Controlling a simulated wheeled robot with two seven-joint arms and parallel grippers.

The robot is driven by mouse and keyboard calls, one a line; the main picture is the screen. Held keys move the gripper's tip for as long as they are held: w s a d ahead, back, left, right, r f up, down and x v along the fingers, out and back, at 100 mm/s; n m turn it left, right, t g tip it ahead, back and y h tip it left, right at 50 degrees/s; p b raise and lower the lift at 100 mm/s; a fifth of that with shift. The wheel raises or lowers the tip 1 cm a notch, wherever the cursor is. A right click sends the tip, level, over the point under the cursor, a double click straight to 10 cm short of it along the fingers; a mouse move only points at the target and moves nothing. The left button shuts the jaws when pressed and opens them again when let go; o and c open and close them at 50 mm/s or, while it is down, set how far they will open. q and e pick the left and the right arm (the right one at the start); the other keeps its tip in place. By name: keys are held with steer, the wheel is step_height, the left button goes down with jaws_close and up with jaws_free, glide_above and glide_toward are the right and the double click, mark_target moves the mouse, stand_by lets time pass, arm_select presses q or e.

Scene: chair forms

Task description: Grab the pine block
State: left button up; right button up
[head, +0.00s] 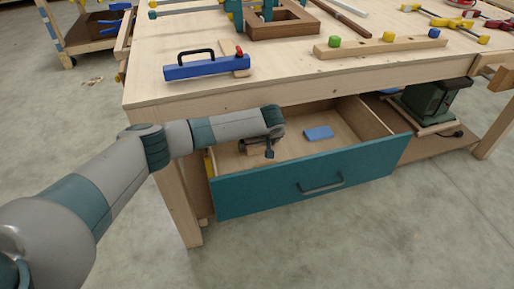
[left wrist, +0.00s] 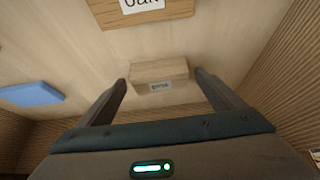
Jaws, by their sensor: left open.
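The pine block (left wrist: 160,71) is a pale wooden block with a small white label that seems to read "pine". In the left wrist view it lies on the drawer floor, between and just beyond the fingertips of my left gripper (left wrist: 161,80). The fingers are spread, with a gap to each side of the block. In the head view my left gripper (head: 269,148) reaches down into the open teal drawer (head: 310,182); a wooden block there is partly hidden by it. My right gripper is out of view.
A wooden block labelled "oak" (left wrist: 142,8) lies beyond the pine block. A blue flat piece (head: 319,133) lies in the drawer, with bare floor around it. The drawer walls and the workbench edge (head: 290,97) are close to my arm.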

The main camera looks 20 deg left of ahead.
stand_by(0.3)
arm_select(q)
steer(key=c, duration=1.2)
steer(key=shift+o, duration=0.2)
steer(key=shift+d+r, duration=0.15)
steer(key=d+r, duration=0.7)
steer(key=d, duration=0.6)
steer(key=shift+w+d+r, duration=0.3)
steer(key=shift+d+r, duration=0.05)
steer(key=shift+r, duration=0.05)
